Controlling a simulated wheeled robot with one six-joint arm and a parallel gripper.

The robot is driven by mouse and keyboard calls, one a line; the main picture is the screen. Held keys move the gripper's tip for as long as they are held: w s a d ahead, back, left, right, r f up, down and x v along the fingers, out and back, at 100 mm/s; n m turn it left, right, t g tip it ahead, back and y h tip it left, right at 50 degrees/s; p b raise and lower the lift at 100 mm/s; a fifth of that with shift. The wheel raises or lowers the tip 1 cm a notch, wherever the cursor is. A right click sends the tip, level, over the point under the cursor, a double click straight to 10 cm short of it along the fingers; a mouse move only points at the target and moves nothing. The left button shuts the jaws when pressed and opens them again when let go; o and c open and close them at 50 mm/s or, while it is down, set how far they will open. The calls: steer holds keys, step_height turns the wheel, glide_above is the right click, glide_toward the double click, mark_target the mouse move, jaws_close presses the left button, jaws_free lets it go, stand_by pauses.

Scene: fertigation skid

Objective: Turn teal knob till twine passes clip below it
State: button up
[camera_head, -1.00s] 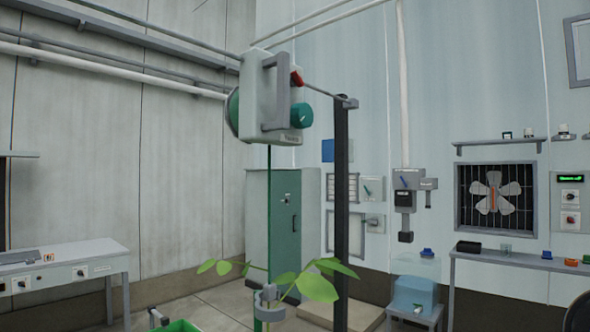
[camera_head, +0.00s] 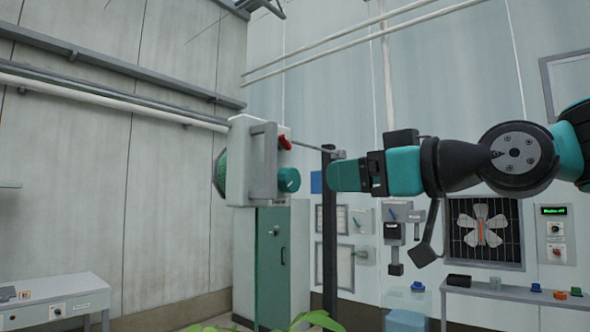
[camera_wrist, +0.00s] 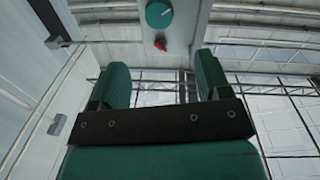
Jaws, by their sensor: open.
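The teal knob (camera_head: 288,180) is on the right side of a pale box with a grey handle (camera_head: 263,165) and a green reel (camera_head: 220,172) on its left. The knob also shows at the top of the wrist view (camera_wrist: 159,13), beyond my fingertips. Green twine (camera_head: 256,265) hangs straight down from the box. Its lower end and the clip are out of the picture. My gripper (camera_head: 332,177) is to the right of the knob, pointing at it, with a gap between. In the wrist view its two teal fingers (camera_wrist: 162,72) are apart with nothing between them.
A red lever (camera_head: 285,142) sits just above the knob. A dark post (camera_head: 329,235) with a thin bar to the box stands close behind my gripper. Plant leaves (camera_head: 315,319) show at the bottom edge. A green-doored cabinet (camera_head: 273,260) stands behind.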

mark_target(293, 179)
steer(key=p+x, duration=0.4)
steer(key=x, duration=0.6)
steer(key=shift+w+a+r, duration=0.1)
steer(key=shift+w+a, duration=0.1)
steer(key=shift+a, duration=0.15)
steer(key=shift+w+a, duration=0.5)
steer(key=shift+a, duration=0.05)
steer(key=shift+c, duration=0.4)
